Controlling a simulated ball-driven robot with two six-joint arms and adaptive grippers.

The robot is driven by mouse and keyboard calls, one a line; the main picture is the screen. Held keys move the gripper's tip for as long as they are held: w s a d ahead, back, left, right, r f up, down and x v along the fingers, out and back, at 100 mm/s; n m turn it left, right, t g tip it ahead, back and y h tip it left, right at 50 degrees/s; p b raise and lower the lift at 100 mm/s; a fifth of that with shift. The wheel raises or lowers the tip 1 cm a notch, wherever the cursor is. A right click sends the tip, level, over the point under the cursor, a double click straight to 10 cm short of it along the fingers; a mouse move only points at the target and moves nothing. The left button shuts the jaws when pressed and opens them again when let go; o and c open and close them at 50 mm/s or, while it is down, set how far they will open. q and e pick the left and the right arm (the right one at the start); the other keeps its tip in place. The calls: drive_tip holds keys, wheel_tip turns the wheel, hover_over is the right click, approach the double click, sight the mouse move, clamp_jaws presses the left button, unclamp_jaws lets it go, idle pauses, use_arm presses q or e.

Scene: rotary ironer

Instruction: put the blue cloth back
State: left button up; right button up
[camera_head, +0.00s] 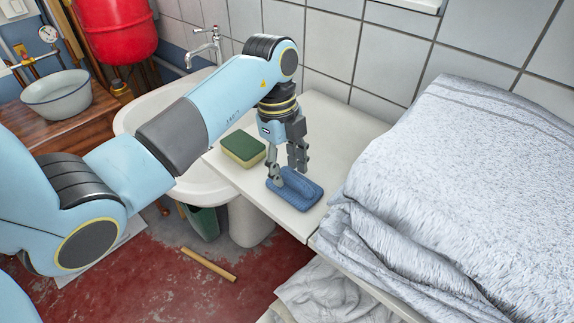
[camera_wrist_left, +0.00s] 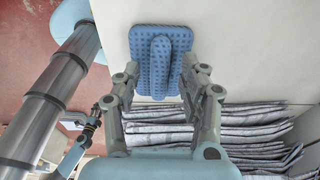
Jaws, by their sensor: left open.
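The blue cloth (camera_head: 303,191) is a folded, dimpled pad with a raised ridge along its middle. It lies on the white board (camera_head: 225,160) near its front edge. It also shows at the top of the left wrist view (camera_wrist_left: 177,78). My left gripper (camera_head: 287,172) points down over the cloth. Its two fingers are apart, one toward each side of the ridge, and I cannot tell whether they touch it. A small dark and yellow part at the left of the wrist view looks like my right gripper (camera_wrist_left: 88,125); its fingers are too small to read.
A green and yellow sponge (camera_head: 243,148) lies on the board left of the cloth. A thick stack of grey-white towels (camera_head: 470,170) stands close on the right. A sink (camera_head: 150,120) with a tap is behind left. A wooden stick (camera_head: 208,264) lies on the red floor.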

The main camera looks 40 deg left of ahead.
sight(283, 170)
use_arm(q)
drive_tip(key=r, duration=0.4)
drive_tip(key=a+r, duration=0.1)
drive_tip(key=r, duration=0.2)
drive_tip(key=shift+w+a+b, duration=0.1)
drive_tip(key=shift+b, duration=0.3)
drive_tip(key=r+p, duration=0.2)
drive_tip(key=r, duration=0.1)
drive_tip(key=r+p, duration=0.1)
drive_tip(key=r, duration=0.1)
drive_tip(key=shift+a, duration=0.3)
